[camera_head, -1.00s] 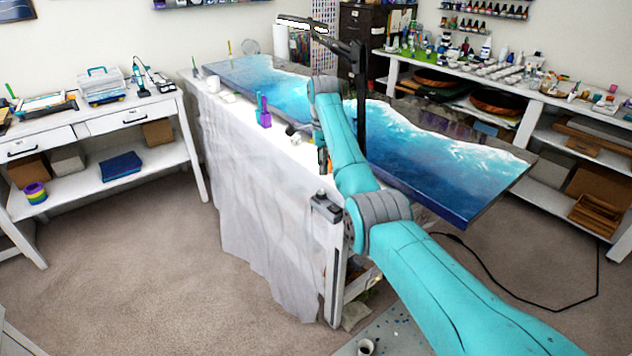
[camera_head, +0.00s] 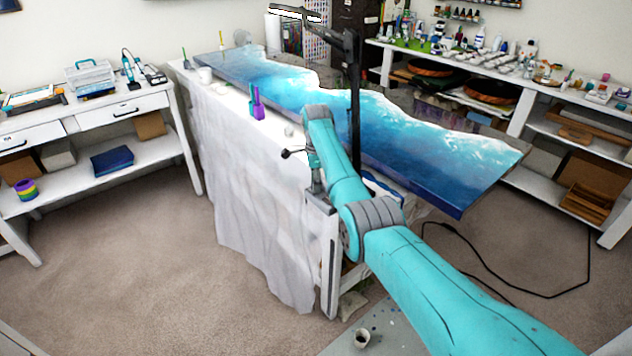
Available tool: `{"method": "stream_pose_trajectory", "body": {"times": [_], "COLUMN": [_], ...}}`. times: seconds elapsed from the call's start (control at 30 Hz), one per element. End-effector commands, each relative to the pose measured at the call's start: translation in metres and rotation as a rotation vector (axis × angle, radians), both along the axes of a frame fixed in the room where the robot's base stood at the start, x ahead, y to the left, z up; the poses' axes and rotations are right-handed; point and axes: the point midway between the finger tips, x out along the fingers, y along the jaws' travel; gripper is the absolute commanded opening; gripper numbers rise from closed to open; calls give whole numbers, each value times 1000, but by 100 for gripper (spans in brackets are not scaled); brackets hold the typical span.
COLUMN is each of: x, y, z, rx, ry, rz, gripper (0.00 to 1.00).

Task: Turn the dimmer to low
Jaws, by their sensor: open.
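My gripper (camera_head: 313,172) is at the end of my teal arm, at the near edge of the covered table. It is open, small in view and partly hidden by my own arm. A small dark part with a round end sticks out to its left, in front of the white cloth. A black lamp (camera_head: 355,100) with a jointed arm stands at the table, its bright white head (camera_head: 294,13) lit at the top. I cannot make out a dimmer; it may be hidden behind my arm or too small to tell.
A blue-and-white resin panel (camera_head: 430,150) covers most of the table, over a draped white cloth (camera_head: 245,190). A side desk (camera_head: 100,110) stands left. Carpet is free at front left.

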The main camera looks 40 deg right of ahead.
Motion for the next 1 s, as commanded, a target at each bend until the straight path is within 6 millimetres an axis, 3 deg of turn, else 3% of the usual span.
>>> {"method": "stream_pose_trajectory", "body": {"times": [0.23, 0.43, 0.77, 1.0], "x": [0, 0, 0, 0], "y": [0, 0, 0, 0], "z": [-1, 0, 0, 0], "rx": [0, 0, 0, 0], "ry": [0, 0, -1, -1], "rz": [0, 0, 35, 168], "gripper": [45, 0, 0, 0]}}
